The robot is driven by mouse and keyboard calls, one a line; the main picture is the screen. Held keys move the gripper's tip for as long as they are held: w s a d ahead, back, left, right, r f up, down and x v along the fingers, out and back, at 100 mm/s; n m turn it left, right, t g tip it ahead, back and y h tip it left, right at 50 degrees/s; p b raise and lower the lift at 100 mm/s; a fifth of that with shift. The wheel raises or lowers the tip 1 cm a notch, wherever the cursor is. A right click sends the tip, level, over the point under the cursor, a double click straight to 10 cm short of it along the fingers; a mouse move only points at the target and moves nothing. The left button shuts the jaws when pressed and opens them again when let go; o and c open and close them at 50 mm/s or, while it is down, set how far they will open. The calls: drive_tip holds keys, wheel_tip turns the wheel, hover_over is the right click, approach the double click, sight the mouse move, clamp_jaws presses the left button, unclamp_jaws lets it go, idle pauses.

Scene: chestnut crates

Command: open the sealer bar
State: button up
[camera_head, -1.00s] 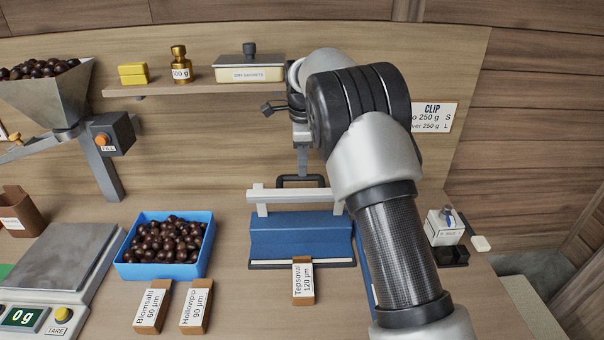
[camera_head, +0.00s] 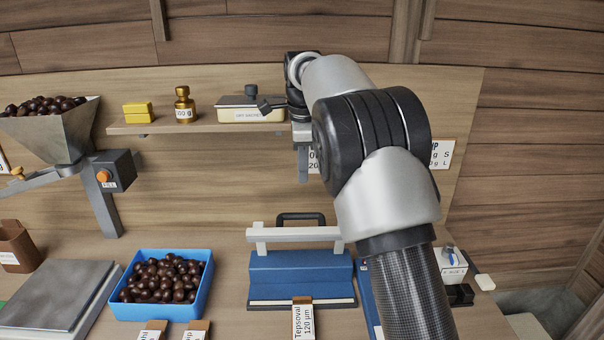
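The sealer (camera_head: 300,275) is a blue block on the bench, just right of the centre of the bench. Its pale sealer bar (camera_head: 298,234) stands up above the block's back edge, on a light post at each end. A black loop handle (camera_head: 301,217) rises behind and above the bar. My gripper (camera_head: 303,177) is above the handle, pointing down, with a clear gap between them. Its fingers are seen edge-on and partly covered by my arm, so whether they are open or shut does not show. Nothing is visible in them.
A blue crate (camera_head: 116,297) of chestnuts and a scale (camera_head: 55,292) lie left of the sealer. A card (camera_head: 303,322) labelled Tepsoval leans at its front. A shelf (camera_head: 200,127) with a lidded box (camera_head: 250,114) is left of my gripper.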

drive_tip(key=shift+w+f+n+b, duration=0.1)
drive_tip(key=shift+f+n+b, duration=0.3)
drive_tip(key=shift+f+n, duration=0.1)
drive_tip(key=c, duration=0.4)
drive_tip(key=f+n+t+b, duration=0.1)
drive_tip(key=n, duration=0.1)
drive_tip(key=f+n+t+b, duration=0.1)
drive_tip(key=n+b, duration=0.1)
drive_tip(key=w+f+n+t+b, duration=0.1)
drive_tip(key=n, duration=0.2)
drive_tip(key=shift+d+f+h, duration=0.1)
drive_tip(key=shift+f+h, duration=0.05)
drive_tip(key=shift+h, duration=0.15)
clamp_jaws()
drive_tip(key=shift+w+a+f+n+t+b, duration=0.25)
drive_tip(key=shift+w+f+n+t+b, duration=0.25)
drive_tip(key=shift+f+n, duration=1.2)
drive_tip(key=shift+w+a+f+n+t+b, duration=0.25)
drive_tip(key=shift+w+f+n+t+b, duration=0.25)
drive_tip(key=shift+f+n, duration=1.15)
drive_tip(key=shift+w+a+f+n+t+b, duration=0.25)
drive_tip(key=shift+w+f+n+t+b, duration=0.25)
drive_tip(key=shift+f+n, duration=1.15)
drive_tip(key=shift+s+f+b, duration=0.15)
drive_tip(key=shift+f+b, duration=0.15)
